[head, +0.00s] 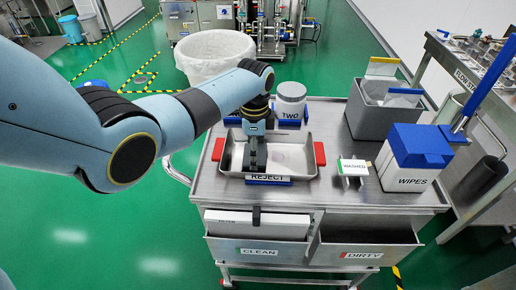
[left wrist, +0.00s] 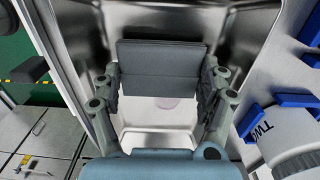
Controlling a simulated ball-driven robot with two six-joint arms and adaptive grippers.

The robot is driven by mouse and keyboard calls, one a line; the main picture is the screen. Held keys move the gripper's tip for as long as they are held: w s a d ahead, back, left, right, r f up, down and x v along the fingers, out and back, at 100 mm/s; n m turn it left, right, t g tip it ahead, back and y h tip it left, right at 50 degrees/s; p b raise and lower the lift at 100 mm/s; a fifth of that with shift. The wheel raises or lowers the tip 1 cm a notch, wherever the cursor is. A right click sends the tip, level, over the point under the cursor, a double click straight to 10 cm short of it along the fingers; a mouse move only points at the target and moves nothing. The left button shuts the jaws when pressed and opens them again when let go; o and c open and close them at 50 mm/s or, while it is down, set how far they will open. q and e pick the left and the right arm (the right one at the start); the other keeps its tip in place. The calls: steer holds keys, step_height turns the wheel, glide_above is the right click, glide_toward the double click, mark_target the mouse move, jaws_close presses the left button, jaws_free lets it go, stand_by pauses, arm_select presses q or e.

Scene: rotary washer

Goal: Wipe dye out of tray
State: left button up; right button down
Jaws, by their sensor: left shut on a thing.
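The metal tray (head: 302,143) with red handles and a REJECT label sits on the steel cart top. My left gripper (head: 256,150) reaches down into the left part of the tray. In the left wrist view, the left gripper (left wrist: 162,80) is shut on a dark grey block-like pad (left wrist: 160,53), held across between its fingers. A faint pinkish stain (left wrist: 166,103) shows on the tray floor near the pad. I cannot tell whether the pad touches the floor. The arm and gripper hide part of the tray. My right gripper is not in view.
A white jar marked TWO (head: 291,99) stands just behind the tray. A small labelled holder (head: 353,169), a blue and white WIPES box (head: 408,170) and a grey bin (head: 375,116) stand to the right. CLEAN (head: 258,252) and DIRTY (head: 363,255) drawers are below.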

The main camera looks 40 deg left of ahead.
mark_target(275, 160)
arm_select(q)
steer(key=shift+d, duration=0.1)
steer(key=shift+w+d+f+b, duration=0.15)
steer(key=shift+w+d+b, duration=0.4)
steer(key=shift+d, duration=0.35)
steer(key=shift+w+d, duration=0.1)
steer(key=shift+d, duration=0.05)
steer(key=shift+w+d, duration=0.1)
steer(key=shift+d, duration=0.1)
steer(key=shift+w+d+b, duration=0.3)
steer(key=shift+w+d, duration=0.3)
steer(key=shift+d, duration=0.35)
